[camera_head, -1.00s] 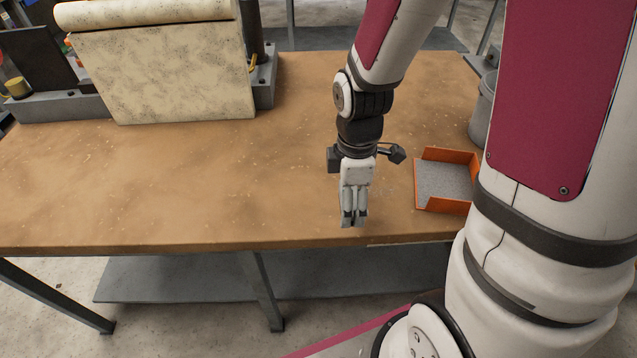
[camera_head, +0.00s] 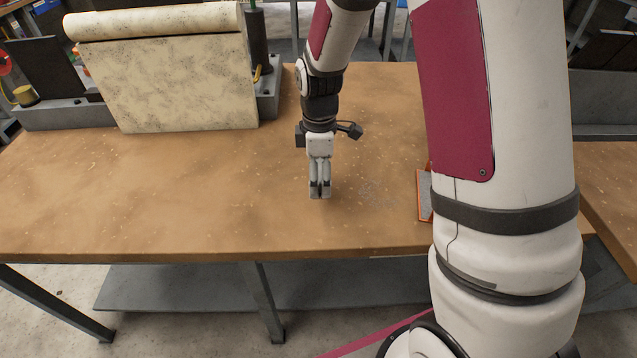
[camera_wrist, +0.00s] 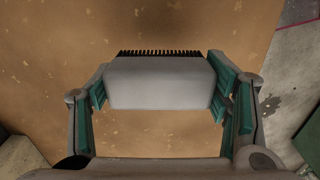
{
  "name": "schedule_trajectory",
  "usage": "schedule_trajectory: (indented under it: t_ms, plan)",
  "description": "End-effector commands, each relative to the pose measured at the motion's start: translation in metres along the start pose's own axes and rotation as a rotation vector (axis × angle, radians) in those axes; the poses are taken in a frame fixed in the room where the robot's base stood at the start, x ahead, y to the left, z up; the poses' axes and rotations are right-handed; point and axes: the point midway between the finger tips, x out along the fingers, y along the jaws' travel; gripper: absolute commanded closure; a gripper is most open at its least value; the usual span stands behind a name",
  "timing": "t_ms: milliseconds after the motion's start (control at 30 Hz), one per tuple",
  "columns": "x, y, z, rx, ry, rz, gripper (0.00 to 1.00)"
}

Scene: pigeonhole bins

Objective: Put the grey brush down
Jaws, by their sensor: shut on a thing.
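The grey brush (camera_wrist: 158,84) shows in the wrist view as a smooth grey block with a row of dark bristles along its far side. My gripper (camera_wrist: 160,90) has its green-padded fingers on both sides of the brush and is shut on it. In the head view my gripper (camera_head: 320,190) points down over the middle of the brown table (camera_head: 180,205). The brush cannot be made out clearly there. I cannot tell from these views whether the brush touches the tabletop.
An orange-walled tray (camera_head: 424,196) stands right of my gripper, mostly hidden behind my arm. A speckled cream sheet on a roll (camera_head: 170,80) stands at the back left. The table between the roll and front edge is clear. A grey floor (camera_wrist: 294,70) shows beyond the table edge.

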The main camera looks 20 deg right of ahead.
Motion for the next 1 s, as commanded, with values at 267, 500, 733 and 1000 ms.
schedule_trajectory:
  t_ms: [267,500,733,1000]
  plan:
    - [0.021,0.002,-0.001,-0.001,-0.002,-0.004,0.56]
    - [0.035,0.004,-0.001,0.0,0.0,0.001,0.56]
    - [0.038,0.003,-0.001,0.0,0.0,0.0,0.56]
    - [0.038,0.003,-0.001,0.0,0.0,0.0,0.1]
